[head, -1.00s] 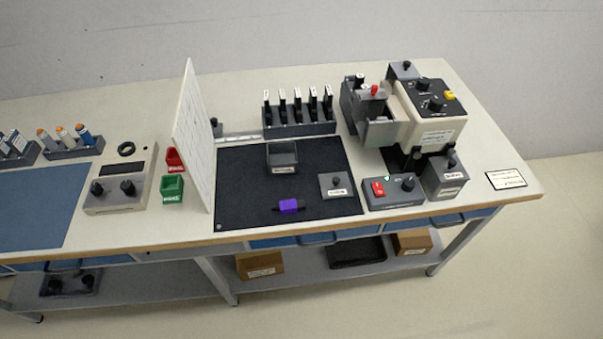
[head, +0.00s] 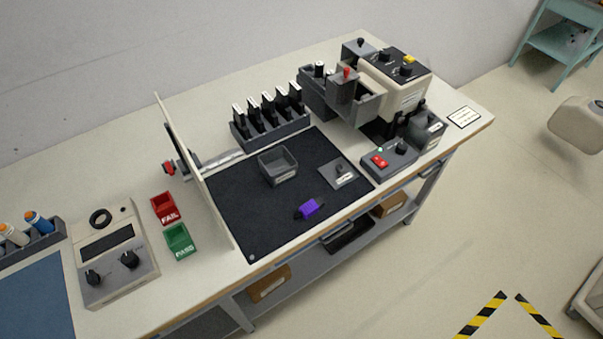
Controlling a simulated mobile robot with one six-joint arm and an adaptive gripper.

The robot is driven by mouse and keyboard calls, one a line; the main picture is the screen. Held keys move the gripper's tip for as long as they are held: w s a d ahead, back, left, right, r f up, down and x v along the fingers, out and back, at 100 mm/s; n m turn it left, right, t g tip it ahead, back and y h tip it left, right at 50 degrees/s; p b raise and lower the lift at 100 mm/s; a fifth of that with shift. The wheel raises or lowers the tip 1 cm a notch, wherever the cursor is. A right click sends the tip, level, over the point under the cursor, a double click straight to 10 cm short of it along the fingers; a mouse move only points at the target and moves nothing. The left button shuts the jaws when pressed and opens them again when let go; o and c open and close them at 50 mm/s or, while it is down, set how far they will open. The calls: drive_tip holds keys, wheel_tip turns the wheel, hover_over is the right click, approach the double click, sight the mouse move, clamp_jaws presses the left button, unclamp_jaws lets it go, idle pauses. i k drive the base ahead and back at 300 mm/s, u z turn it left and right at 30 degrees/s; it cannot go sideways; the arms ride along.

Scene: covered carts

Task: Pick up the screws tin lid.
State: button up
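A flat grey square lid (head: 338,175) with a dark knob and a small white label lies on the black mat (head: 270,220), near the mat's right edge. An open grey tin (head: 278,168) with a label stands on the mat to its left, apart from it. The label print is too small to read, so I cannot confirm which is the screws lid. Another grey tin (head: 427,130) with a knobbed lid stands at the right of the bench. My gripper is not in view.
A purple object (head: 310,208) lies near the mat's front edge. A control box (head: 390,160) with a red switch is right of the lid. A machine (head: 395,85) and a tool rack (head: 270,122) stand behind. A tall white panel (head: 190,165) bounds the mat's left.

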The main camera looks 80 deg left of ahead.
sight(338, 172)
drive_tip(key=u, duration=0.05)
drive_tip(key=k, duration=0.8)
drive_tip(key=u, duration=0.95)
